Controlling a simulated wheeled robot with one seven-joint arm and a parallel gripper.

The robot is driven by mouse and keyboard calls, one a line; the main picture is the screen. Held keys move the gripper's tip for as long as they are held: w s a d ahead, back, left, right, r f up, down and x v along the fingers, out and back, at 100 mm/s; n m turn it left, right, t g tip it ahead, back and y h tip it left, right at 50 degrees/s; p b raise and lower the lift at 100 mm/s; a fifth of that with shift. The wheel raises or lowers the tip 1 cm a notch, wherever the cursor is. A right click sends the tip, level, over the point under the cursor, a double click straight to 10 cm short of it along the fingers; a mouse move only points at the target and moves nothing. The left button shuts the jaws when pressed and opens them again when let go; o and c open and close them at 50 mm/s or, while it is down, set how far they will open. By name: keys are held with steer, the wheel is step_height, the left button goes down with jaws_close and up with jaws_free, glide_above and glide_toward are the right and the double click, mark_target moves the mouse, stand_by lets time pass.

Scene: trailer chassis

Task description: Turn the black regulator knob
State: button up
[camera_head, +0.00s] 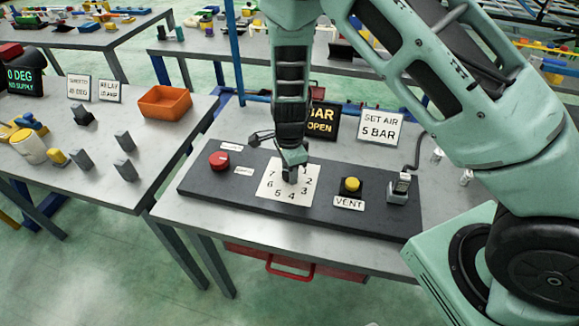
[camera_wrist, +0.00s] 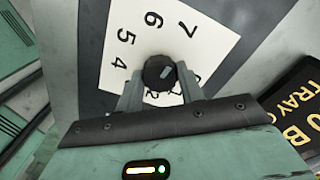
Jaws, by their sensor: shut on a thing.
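The black regulator knob (camera_wrist: 159,72) sits at the middle of a white dial card (camera_wrist: 122,33) printed with numbers. In the wrist view the knob has a light pointer mark and stands between the two fingers of my gripper (camera_wrist: 160,80), which is shut on it. In the head view my gripper (camera_head: 292,168) points down onto the dial card (camera_head: 272,195) on the dark panel. There the gripper hides most of the knob and some of the numbers.
On the same panel (camera_head: 215,190) are a red knob (camera_head: 219,161), a yellow VENT button (camera_head: 352,184) and a small device (camera_head: 401,186). Behind stand a dark display (camera_head: 322,121) and a "SET AIR 5 BAR" sign (camera_head: 380,127). An orange bin (camera_head: 165,103) is on the left table.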

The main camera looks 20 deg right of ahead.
steer(key=shift+w, duration=0.1)
stand_by(0.3)
steer(key=o, duration=1)
steer(key=shift+r, duration=0.1)
step_height(320, 180, up, 17)
steer(key=shift+r+b, duration=0.15)
steer(key=shift+b, duration=0.85)
